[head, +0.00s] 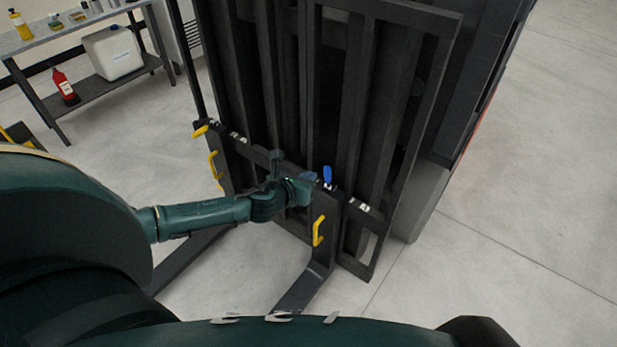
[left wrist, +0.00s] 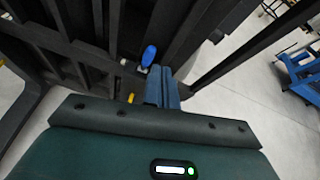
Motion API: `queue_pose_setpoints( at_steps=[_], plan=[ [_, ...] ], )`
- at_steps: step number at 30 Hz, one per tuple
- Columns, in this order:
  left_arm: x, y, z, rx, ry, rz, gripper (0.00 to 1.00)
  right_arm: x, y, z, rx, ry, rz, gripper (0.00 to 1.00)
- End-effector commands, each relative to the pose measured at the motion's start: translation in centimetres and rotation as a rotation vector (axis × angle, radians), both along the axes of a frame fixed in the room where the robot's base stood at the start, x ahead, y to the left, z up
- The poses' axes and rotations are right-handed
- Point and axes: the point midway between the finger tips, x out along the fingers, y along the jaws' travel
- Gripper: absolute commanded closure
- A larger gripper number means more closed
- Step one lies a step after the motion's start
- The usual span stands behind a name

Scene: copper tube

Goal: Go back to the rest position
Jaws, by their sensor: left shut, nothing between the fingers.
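My left arm reaches in from the left in the head view. My left gripper (head: 309,177) is at the forklift's fork carriage (head: 262,158), just left of a blue-handled part (head: 327,174) on its top bar. In the left wrist view the blue fingers of my left gripper (left wrist: 162,84) are shut with nothing between them. The blue handle (left wrist: 149,56) stands just beyond the fingertips there; I cannot tell if they touch. No copper tube can be made out. My right gripper does not show.
The dark forklift mast (head: 290,75) fills the middle. Yellow hooks (head: 318,231) hang on the carriage, and forks (head: 303,290) extend toward me. A workbench (head: 75,36) with a red bottle (head: 65,87) and white canister (head: 113,53) stands back left. The floor at right is clear.

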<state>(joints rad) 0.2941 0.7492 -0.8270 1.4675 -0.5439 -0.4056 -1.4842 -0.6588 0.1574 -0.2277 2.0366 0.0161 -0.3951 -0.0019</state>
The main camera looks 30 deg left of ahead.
Motion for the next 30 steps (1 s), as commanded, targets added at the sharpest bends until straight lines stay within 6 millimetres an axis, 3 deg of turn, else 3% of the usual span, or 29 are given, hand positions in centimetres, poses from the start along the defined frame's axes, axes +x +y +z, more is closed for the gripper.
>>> queue_pose_setpoints(
  at_steps=[8, 11, 14, 18, 21, 24, 27, 30],
  plan=[
    [-0.1, -0.1, -0.1, -0.006, 0.002, 0.000, 1.00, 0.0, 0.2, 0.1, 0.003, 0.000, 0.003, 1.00],
    [-1.1, -1.5, -0.8, -0.094, 0.026, 0.021, 1.00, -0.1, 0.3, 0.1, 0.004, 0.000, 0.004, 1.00],
    [-3.8, -5.0, -2.4, -0.348, 0.095, 0.092, 1.00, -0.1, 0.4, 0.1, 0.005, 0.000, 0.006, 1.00],
    [-10.3, -11.6, -4.1, -0.968, 0.274, 0.342, 1.00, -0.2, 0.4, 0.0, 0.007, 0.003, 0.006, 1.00],
    [-14.8, -14.6, -4.0, -1.429, 0.400, 0.599, 1.00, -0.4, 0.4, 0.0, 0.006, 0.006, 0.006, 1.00],
    [-18.6, -15.7, -3.5, -1.829, 0.485, 0.873, 1.00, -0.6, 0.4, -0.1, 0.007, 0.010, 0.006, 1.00],
    [-21.5, -15.6, -2.9, -2.139, 0.520, 1.117, 1.00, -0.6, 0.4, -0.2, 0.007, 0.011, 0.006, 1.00],
    [-23.4, -15.0, -2.5, -2.347, 0.519, 1.293, 1.00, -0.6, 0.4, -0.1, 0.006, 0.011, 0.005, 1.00]
  ],
)
